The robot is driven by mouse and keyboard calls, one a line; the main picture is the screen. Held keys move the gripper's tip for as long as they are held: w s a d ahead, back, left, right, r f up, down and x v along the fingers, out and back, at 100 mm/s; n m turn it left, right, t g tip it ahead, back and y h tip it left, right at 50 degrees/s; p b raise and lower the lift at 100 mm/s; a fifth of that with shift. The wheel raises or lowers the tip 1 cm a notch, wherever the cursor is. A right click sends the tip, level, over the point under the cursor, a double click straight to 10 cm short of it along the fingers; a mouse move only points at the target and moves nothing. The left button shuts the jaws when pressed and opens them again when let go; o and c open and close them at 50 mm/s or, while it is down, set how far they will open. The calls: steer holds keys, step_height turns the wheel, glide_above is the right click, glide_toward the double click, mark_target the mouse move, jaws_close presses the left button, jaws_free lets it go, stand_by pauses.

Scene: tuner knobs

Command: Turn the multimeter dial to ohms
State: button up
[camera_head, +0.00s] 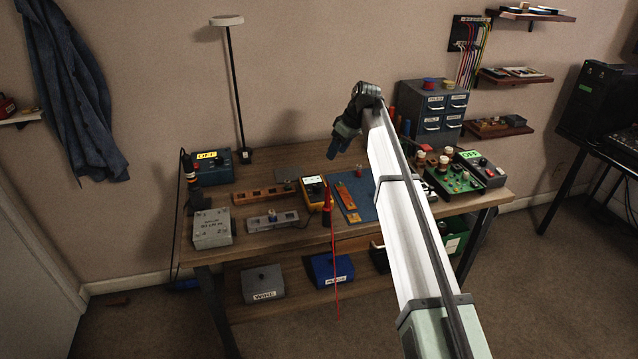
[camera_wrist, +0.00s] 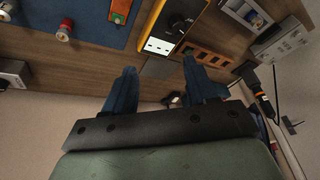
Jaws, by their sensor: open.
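The multimeter (camera_head: 309,182) is yellow-edged with a pale display and a dark face, and lies on the workbench in the head view. In the wrist view it (camera_wrist: 155,19) is at the top, cut off by the edge, with a dark round dial (camera_wrist: 176,25) beside the white display (camera_wrist: 158,46). The dial's setting is too small to read. My gripper (camera_head: 332,154) hangs above the bench, up and to the right of the multimeter in the head view. Its blue fingers (camera_wrist: 158,78) are apart, empty and not touching the dial.
A red probe (camera_head: 327,197) stands in front of the multimeter's right edge, its red wire hanging over the bench front. A blue mat (camera_head: 364,189) with an orange board (camera_head: 347,202) lies to the right.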

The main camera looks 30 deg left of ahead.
mark_target(317, 185)
steer(key=s+a+f+n, duration=0.1)
steer(key=f+n, duration=0.1)
steer(key=f, duration=0.2)
steer(key=s+a+f+n+g, duration=0.1)
steer(key=a+f+n, duration=0.1)
steer(key=f, duration=0.2)
steer(key=s+a+f+n, duration=0.1)
steer(key=s+f+n, duration=0.1)
steer(key=f, duration=0.2)
steer(key=shift+a+f, duration=0.3)
steer(key=shift+a, duration=0.1)
stand_by(0.3)
steer(key=c, duration=1)
